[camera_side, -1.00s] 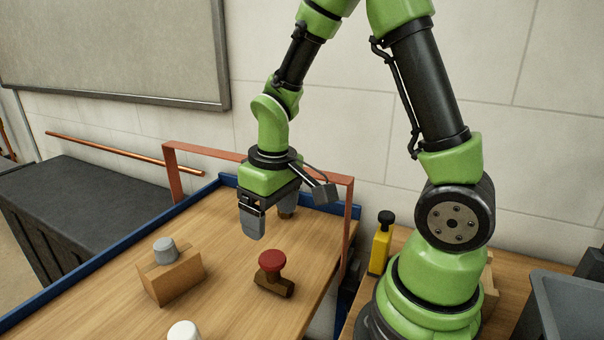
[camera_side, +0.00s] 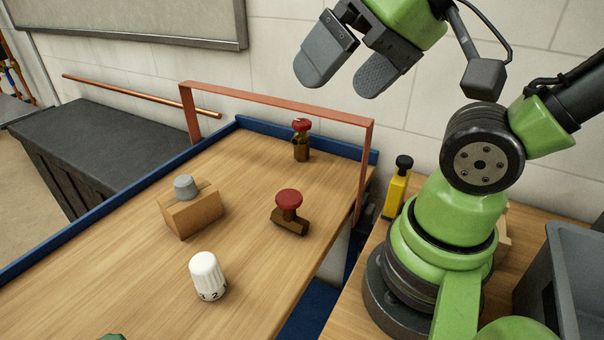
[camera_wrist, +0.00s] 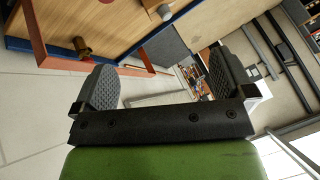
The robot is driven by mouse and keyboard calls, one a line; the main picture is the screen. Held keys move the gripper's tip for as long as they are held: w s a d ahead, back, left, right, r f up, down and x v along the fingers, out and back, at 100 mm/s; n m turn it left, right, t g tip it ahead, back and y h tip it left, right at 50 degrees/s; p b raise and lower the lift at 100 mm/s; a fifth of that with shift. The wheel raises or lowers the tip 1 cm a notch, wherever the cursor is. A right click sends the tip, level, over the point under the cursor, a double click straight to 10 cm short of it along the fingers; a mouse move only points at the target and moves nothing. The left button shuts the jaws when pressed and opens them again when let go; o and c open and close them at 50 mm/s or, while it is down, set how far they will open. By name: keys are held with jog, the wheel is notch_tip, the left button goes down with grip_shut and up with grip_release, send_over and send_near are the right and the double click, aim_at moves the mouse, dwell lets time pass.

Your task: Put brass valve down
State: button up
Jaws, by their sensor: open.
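A brass valve with a red handwheel (camera_side: 301,146) stands upright near the back right corner of the wooden table, by the blue edge strip. A second red-topped brass valve (camera_side: 290,222) sits nearer the middle. My gripper (camera_side: 338,84) is open and empty, high above and apart from the table, its two grey fingers spread. In the wrist view my gripper (camera_wrist: 163,74) is also open with nothing between its fingers. A brass-coloured valve (camera_wrist: 80,46) shows at the left there, near the red bar.
A red arch frame (camera_side: 275,102) spans the table's back end. A cardboard block with a grey knob (camera_side: 194,213) and a white numbered knob (camera_side: 208,277) stand on the table. A yellow bottle (camera_side: 395,195) and a grey bin (camera_side: 570,262) are at right.

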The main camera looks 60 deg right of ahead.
jog(key=n+g+h, duration=0.8)
jog(key=n+h, duration=0.8)
jog(key=n, duration=0.5)
send_over(281, 208)
jog(key=a, duration=0.4)
notch_tip(281, 208, down, 18)
jog(key=r, duration=0.1)
jog(key=f, duration=0.8)
jog(key=shift+w+d+f, duration=0.1)
jog(key=shift+d, duration=0.1)
jog(key=shift+y, duration=0.3)
jog(key=x, duration=0.6)
jog(key=shift+d+f, duration=0.15)
jog(key=shift+d, duration=0.2)
jog(key=c, duration=1.2)
jog(key=shift+r, duration=5.05)
